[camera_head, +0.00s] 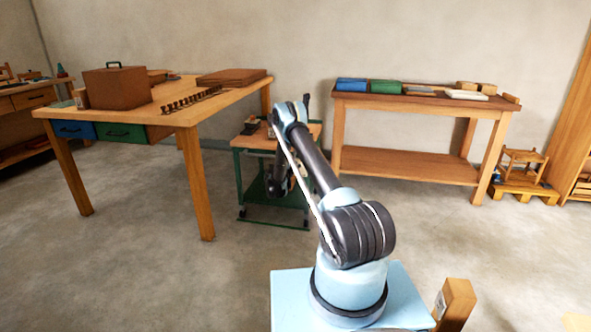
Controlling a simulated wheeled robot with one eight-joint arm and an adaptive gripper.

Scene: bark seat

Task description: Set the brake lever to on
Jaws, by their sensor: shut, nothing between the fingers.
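My gripper (274,189) is the small dark end of my arm, hanging down in front of a green-framed cart with a wooden top. It is shut and empty; its fingertips are hard to make out against the cart. I cannot pick out a brake lever for sure. My arm hides much of the cart's middle and right side.
The cart (238,182) stands on casters between a large wooden table (190,118) at left and a wooden bench (400,167) at the back right. Small items (250,127) lie on the cart top. A wooden post (455,303) stands front right. Floor is clear around the cart's front.

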